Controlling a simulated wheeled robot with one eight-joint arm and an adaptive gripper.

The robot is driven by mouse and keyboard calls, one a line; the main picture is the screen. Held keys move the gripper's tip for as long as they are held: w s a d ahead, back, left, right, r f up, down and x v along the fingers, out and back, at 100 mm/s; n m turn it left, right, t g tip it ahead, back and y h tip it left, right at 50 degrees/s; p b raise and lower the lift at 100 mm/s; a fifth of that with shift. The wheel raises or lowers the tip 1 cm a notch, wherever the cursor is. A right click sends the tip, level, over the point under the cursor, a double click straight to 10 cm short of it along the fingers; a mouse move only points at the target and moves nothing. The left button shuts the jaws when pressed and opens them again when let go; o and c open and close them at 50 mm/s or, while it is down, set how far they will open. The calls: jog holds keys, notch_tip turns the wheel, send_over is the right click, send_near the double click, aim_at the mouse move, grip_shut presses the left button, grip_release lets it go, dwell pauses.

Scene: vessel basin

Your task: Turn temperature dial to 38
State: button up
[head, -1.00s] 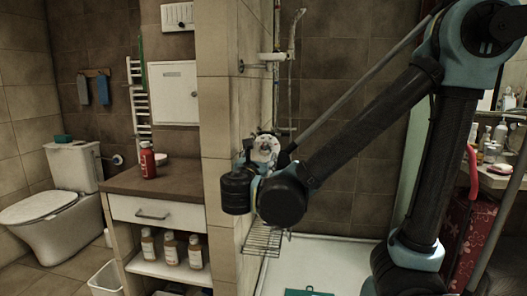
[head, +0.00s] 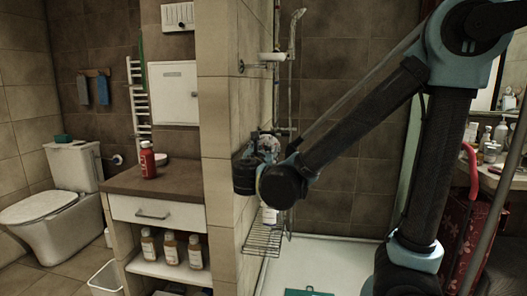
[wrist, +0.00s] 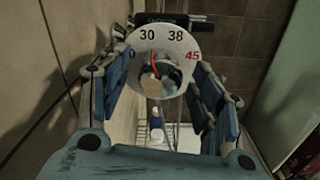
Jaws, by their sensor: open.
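The temperature dial (wrist: 178,47) faces me in the wrist view, a round white plate marked 30, 38 and a red 45. A red pointer line (wrist: 153,66) on it points up and slightly left, between 30 and 38 and nearer 30. The centre knob (wrist: 162,80) is partly unclear. My gripper (wrist: 160,88) is open, with blue fingers to the left and right of the knob. I cannot tell whether they touch it. In the head view my wrist hides the dial and most of my gripper (head: 268,146).
A tiled wall (head: 219,170) runs close along the left of my gripper. A wire rack (head: 263,240) with a white bottle (head: 269,215) is below it. A shower rail (head: 290,100) stands behind. The white shower tray (head: 335,262) lies below right.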

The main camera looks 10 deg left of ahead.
jog(key=c, duration=1.1)
jog(key=shift+o, duration=0.2)
jog(key=shift+m, duration=0.4)
jog(key=m, duration=0.3)
jog(key=shift+m, duration=0.3)
jog(key=m, duration=0.4)
jog(key=shift+m, duration=0.3)
jog(key=o, duration=1.1)
jog(key=shift+c, duration=0.2)
